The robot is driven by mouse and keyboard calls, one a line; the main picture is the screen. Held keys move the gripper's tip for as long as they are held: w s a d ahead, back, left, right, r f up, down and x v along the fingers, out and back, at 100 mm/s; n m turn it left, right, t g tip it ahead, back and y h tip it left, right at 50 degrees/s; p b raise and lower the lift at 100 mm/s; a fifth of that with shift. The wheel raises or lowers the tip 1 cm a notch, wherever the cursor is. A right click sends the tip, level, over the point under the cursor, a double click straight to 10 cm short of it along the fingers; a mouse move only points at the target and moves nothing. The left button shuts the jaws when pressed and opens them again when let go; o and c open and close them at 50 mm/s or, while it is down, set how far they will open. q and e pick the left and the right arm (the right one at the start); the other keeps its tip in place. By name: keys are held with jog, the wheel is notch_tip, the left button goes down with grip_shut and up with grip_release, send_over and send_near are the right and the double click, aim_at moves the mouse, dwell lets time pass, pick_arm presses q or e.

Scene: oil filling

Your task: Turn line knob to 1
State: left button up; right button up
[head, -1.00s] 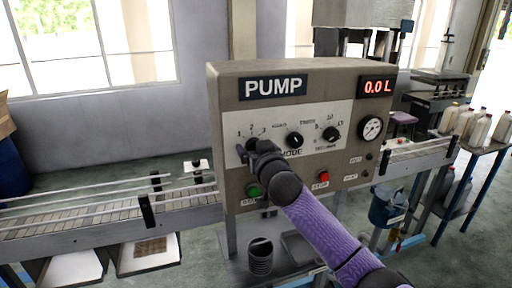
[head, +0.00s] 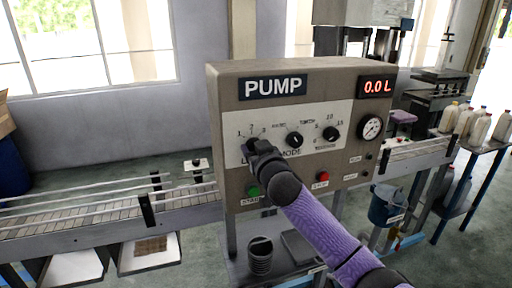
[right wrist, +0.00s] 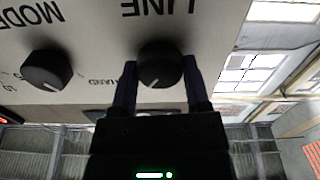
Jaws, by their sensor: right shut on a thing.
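The pump panel (head: 222,120) is a beige box with a white plate marked LINE and MODE and a red 0.0 L display (head: 377,86). The black line knob (right wrist: 161,62) sits under the marks 1, 2 and 3 at the left; in the head view my gripper mostly hides it. My right gripper (head: 254,147) is at this knob. In the right wrist view its two fingers (right wrist: 160,78) stand on either side of the knob, shut on it. The knob's white mark is at its lower edge in that upside-down view. My left gripper is not in view.
The mode knob (head: 294,140) and another black knob (head: 331,133) are to the right. A gauge (head: 371,128), a green button (head: 253,190) and a red button (head: 323,176) are on the panel. A conveyor (head: 100,218) runs on the left. Bottles (head: 480,126) stand at the right.

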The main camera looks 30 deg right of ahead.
jog(key=shift+a+f+n+p, duration=0.1)
jog(key=shift+n+p, duration=2.5)
jog(key=shift+n, duration=5.9)
jog(key=o, duration=1.3)
